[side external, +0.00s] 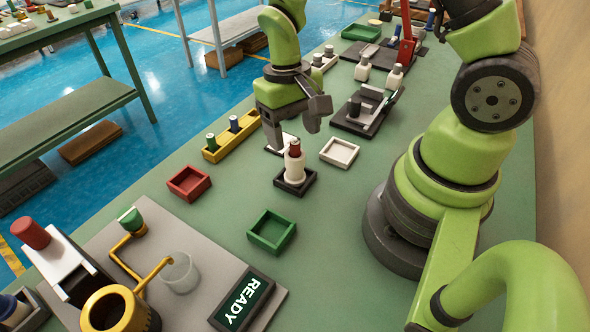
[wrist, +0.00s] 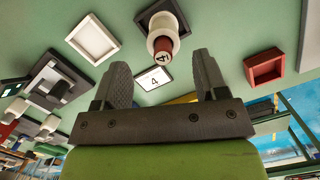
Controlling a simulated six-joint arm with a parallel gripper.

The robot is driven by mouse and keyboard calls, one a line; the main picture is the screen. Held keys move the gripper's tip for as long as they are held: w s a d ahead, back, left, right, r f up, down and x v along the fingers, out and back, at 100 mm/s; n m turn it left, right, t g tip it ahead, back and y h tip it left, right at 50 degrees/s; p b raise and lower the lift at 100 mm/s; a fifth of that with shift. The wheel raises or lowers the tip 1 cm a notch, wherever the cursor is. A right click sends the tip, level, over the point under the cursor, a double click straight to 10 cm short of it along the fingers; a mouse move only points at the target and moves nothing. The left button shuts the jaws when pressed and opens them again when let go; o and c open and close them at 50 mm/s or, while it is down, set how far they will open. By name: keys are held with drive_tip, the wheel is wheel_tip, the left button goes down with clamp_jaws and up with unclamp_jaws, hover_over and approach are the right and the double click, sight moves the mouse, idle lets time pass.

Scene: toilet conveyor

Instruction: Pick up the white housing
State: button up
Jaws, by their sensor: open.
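The white housing (side external: 294,168) is a short upright cylinder with a red-brown top, standing in a small black square tray (side external: 282,187). In the wrist view the white housing (wrist: 155,41) shows beyond the fingertips, and its red-brown top (wrist: 162,56) carries a dark "4". My gripper (side external: 293,127) is open and empty, with its fingers pointing down just above and behind the housing in the side view. In the wrist view my gripper (wrist: 162,72) has its fingers spread wide, one to each side of the line to the housing, apart from it.
A white tray (side external: 339,152) lies right of the housing, a red tray (side external: 189,183) left and a green tray (side external: 271,232) in front. A yellow rack (side external: 231,138) holds cylinders. A white card marked "4" (wrist: 154,79) lies beside the black tray. A display reads "READY" (side external: 243,300).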

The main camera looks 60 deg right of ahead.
sight(295, 157)
drive_tip(key=f, duration=0.3)
drive_tip(key=s+f, duration=0.1)
drive_tip(key=f, duration=0.1)
drive_tip(key=shift+a+f, duration=0.25)
drive_tip(key=shift+a, duration=0.15)
drive_tip(key=shift+w, duration=0.1)
drive_tip(key=shift+c, duration=0.4)
drive_tip(key=c, duration=1)
